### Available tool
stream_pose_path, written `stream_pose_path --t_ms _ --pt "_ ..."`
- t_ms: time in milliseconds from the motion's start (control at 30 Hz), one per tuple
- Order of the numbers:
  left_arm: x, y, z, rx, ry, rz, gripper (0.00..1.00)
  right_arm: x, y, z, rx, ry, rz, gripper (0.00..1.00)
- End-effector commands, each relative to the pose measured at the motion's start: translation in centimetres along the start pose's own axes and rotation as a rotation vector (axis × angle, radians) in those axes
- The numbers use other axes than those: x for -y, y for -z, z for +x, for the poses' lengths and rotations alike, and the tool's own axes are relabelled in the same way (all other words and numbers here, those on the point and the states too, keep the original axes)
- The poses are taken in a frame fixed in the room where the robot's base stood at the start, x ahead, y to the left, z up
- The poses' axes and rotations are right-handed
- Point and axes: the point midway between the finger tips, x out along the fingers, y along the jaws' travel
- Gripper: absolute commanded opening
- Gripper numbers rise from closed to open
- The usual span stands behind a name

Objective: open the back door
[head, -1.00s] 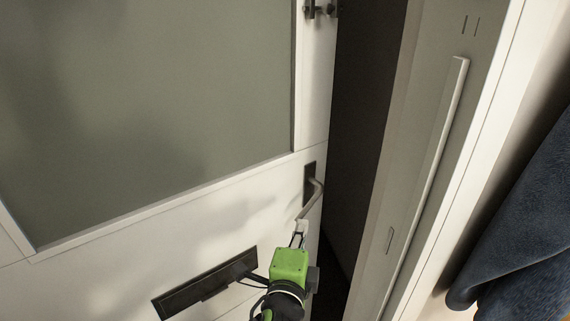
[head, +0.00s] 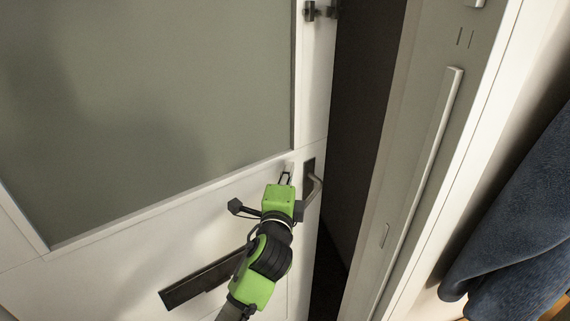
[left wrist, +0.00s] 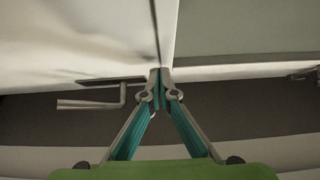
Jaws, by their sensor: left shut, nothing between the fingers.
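The white door (head: 120,262) with a large frosted glass panel (head: 150,110) stands ajar, with a dark gap (head: 350,150) along its right edge. Its lever handle (head: 316,187) sits on a dark plate near that edge. The handle also shows left of the fingers in the left wrist view (left wrist: 100,103). My left gripper (head: 287,172) is shut and empty, just left of the handle and in front of the door, below the glass corner. Its fingertips meet in the left wrist view (left wrist: 160,76); whether they touch the door I cannot tell. My right gripper is out of view.
A dark letter slot (head: 200,282) is low on the door, partly behind my left arm. A dark latch fitting (head: 320,11) is higher on the door edge. The light door frame (head: 420,170) stands right of the gap. A blue cloth (head: 515,230) hangs at the far right.

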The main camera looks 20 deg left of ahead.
Motion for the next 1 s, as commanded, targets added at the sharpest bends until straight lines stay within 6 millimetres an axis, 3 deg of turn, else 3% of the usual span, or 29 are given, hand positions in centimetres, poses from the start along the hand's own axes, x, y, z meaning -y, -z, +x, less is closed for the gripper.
stream_pose_path --t_ms 667,867,1000 --pt "-0.1 -1.3 1.4 0.011 0.000 -0.001 0.00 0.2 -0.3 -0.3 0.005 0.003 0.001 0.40" --pt "-0.1 -3.7 4.2 0.069 0.003 -0.001 0.00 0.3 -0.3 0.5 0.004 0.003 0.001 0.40" --pt "0.0 -7.0 7.6 0.144 0.006 0.001 0.00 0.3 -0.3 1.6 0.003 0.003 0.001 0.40"
